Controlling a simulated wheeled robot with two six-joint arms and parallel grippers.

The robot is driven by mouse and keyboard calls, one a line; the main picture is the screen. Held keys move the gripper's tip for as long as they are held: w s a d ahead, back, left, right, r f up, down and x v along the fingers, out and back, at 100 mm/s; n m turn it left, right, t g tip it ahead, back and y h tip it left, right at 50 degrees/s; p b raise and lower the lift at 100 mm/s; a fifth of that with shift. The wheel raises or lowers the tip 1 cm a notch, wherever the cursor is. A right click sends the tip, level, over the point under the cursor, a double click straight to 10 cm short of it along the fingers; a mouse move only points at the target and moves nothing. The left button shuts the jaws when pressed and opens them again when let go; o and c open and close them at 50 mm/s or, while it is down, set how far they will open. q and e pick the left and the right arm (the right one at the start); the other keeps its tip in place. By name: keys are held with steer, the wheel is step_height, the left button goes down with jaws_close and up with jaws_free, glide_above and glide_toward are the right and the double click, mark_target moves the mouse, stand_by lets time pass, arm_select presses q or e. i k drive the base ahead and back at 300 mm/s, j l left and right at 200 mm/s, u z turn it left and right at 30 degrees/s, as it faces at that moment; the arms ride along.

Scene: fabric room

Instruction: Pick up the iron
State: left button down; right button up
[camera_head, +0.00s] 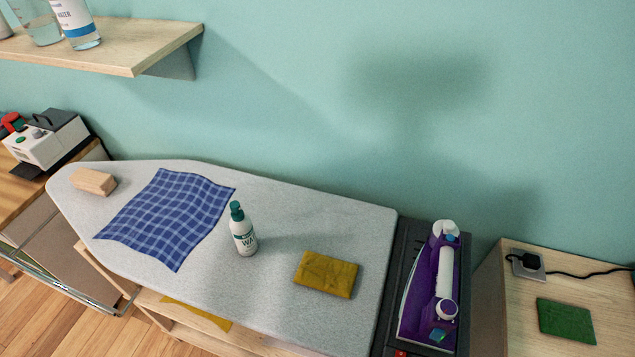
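The iron (429,290) is purple and white. It rests on a dark stand (396,285) at the right end of the ironing board. Its white handle (446,271) runs lengthwise along its top, with a round white knob at the near end. Neither of my grippers shows in the head view, and nothing is seen touching the iron.
The grey ironing board (290,220) bears a blue checked cloth (170,215), a spray bottle (243,232), a folded mustard cloth (326,274) and a wooden block (93,181). A side table (520,320) at right holds a green pad (566,320) and a plugged socket (527,265). A shelf (130,50) juts out upper left.

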mark_target(434, 276)
steer(key=k+l+z, duration=0.1)
steer(key=z, duration=0.25)
steer(key=l+z, duration=0.3)
steer(key=k+l+z, duration=0.25)
steer(key=k+l, duration=0.3)
steer(key=k+l+z, duration=0.2)
steer(key=k+l, duration=0.35)
steer(key=l, duration=0.2)
